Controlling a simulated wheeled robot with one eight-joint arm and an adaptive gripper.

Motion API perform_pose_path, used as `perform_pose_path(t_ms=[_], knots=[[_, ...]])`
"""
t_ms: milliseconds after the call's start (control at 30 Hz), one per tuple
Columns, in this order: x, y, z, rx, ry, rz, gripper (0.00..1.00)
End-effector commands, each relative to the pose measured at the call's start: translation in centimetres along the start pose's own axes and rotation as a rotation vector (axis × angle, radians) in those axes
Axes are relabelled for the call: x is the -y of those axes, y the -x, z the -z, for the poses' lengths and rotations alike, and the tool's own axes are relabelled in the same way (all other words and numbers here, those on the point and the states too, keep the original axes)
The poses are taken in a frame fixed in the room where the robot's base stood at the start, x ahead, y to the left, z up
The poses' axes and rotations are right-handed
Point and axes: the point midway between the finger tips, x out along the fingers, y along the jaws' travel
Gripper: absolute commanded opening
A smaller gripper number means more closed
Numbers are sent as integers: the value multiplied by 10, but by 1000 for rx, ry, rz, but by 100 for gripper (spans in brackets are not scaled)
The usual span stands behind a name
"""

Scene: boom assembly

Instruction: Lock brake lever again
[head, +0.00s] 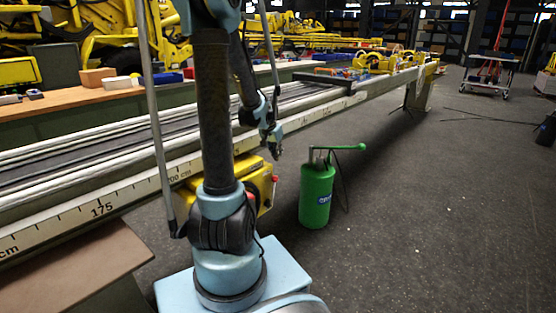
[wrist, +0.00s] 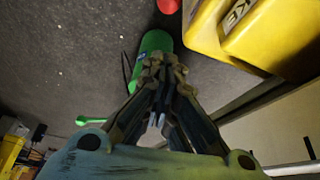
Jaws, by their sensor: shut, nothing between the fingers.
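The yellow box (head: 262,183) is fixed to the side of the long bench, partly hidden behind my arm. In the wrist view the yellow box (wrist: 235,30) is at the top right with dark letters, "KE" readable. A red round knob (wrist: 168,5) is cut off by the top edge. I cannot tell whether this knob is the brake lever's end, nor the lever's position. My gripper (head: 275,145) is above the box, apart from it. In the wrist view its fingers (wrist: 160,66) are closed together and empty.
A green canister (head: 316,198) with a green-tipped handle stands on the floor right of the box. The long bench with a measuring scale (head: 110,206) runs to the back right. A brown board (head: 75,262) is at the lower left. The floor at right is open.

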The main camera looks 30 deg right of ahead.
Motion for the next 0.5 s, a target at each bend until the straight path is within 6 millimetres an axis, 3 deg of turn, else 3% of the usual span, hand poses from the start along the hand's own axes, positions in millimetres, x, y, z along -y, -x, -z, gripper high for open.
perform_pose_path(t_ms=[300,500], knots=[[0,16,-1,6,-5,-1,0],[-10,7,20,133,-93,-13,0]])
